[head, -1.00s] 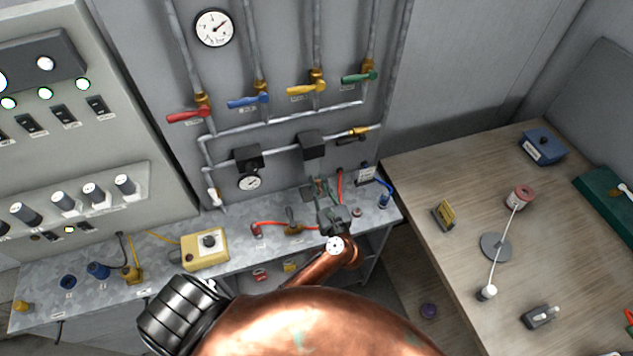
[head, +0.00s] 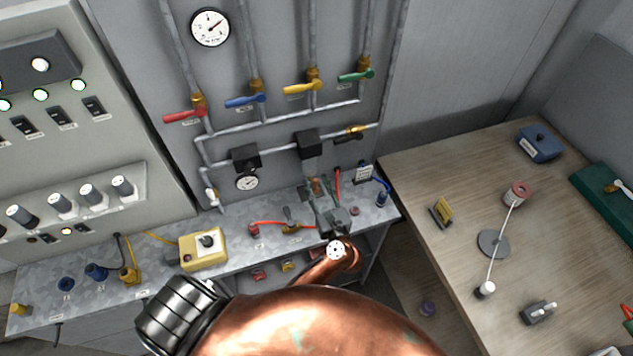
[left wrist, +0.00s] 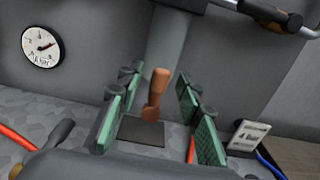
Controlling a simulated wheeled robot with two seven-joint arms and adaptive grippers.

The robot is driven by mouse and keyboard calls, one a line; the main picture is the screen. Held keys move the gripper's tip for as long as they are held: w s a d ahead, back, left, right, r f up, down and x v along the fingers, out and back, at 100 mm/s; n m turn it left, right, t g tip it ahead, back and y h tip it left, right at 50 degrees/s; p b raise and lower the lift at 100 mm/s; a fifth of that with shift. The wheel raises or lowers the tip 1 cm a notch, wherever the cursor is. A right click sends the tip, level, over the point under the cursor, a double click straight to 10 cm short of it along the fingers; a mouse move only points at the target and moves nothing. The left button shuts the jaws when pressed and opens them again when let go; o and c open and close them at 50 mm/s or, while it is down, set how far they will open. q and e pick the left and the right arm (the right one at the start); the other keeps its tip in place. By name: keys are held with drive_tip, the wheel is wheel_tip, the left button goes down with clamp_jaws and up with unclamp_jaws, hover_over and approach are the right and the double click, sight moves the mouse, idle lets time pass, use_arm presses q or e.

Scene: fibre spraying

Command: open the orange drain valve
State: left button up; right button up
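The orange drain valve shows as an upright orange-brown handle (left wrist: 157,92) in the left wrist view, above a dark square plate. In the head view only a small orange bit of it (head: 316,186) shows at the back of the metal bench, mostly hidden by my left gripper (head: 321,196). In the left wrist view my left gripper (left wrist: 157,108) is open, its green-padded fingers on either side of the handle with gaps showing on both sides. My right gripper is in neither view.
Red, blue, yellow and green valve levers are higher on the wall. A wooden table (head: 465,165) stands at right.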

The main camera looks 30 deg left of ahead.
use_arm(q)
drive_tip(key=v, duration=0.6)
idle(0.4)
